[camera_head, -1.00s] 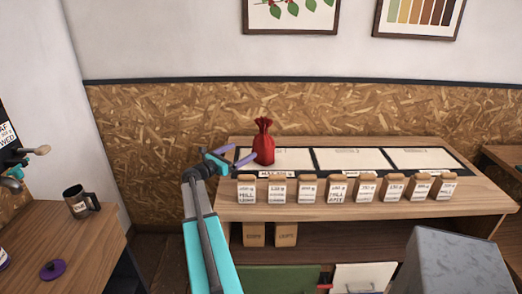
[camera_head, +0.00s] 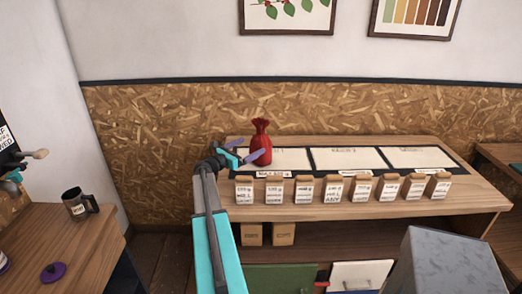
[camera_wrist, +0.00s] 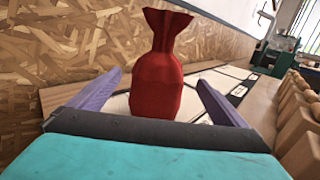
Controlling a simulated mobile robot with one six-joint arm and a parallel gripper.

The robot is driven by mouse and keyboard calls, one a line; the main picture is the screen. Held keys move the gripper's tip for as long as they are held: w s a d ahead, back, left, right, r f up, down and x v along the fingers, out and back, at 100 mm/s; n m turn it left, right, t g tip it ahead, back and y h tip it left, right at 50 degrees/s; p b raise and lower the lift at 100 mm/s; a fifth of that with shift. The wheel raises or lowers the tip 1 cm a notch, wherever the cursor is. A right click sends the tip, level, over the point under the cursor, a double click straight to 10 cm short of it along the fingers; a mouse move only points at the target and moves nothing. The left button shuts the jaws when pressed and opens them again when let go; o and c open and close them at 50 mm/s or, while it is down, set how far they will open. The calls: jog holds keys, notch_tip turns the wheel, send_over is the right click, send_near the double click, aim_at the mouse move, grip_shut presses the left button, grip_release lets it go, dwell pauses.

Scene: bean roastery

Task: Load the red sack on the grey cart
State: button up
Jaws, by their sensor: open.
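The red sack (camera_head: 261,144), tied at its neck, stands upright on the left white panel of the wooden counter. In the wrist view the red sack (camera_wrist: 158,75) stands between the two purple fingers, with a gap on each side. My gripper (camera_head: 247,155) is open and reaches the sack from the left; in the wrist view my gripper (camera_wrist: 157,92) has its fingers spread around the sack's body. I see no cart that I can name for sure; a grey box-like block (camera_head: 450,262) is at the lower right.
Several labelled paper bags (camera_head: 333,189) line the front of the counter (camera_head: 440,205). Panels to the right of the sack are bare. A side table (camera_head: 75,240) at left holds a dark mug (camera_head: 76,204) and a purple lid (camera_head: 53,272).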

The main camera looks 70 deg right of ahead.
aim_at(261, 140)
jog(key=shift+p+x, duration=0.3)
jog(key=shift+x, duration=1.2)
jog(key=shift+p+x, duration=1.15)
jog(key=shift+x, duration=0.35)
jog(key=shift+p+x, duration=0.35)
jog(key=shift+x, duration=0.7)
jog(key=shift+f, duration=0.1)
jog(key=c, duration=2.1)
jog(key=shift+c, duration=0.4)
jog(key=shift+r, duration=0.3)
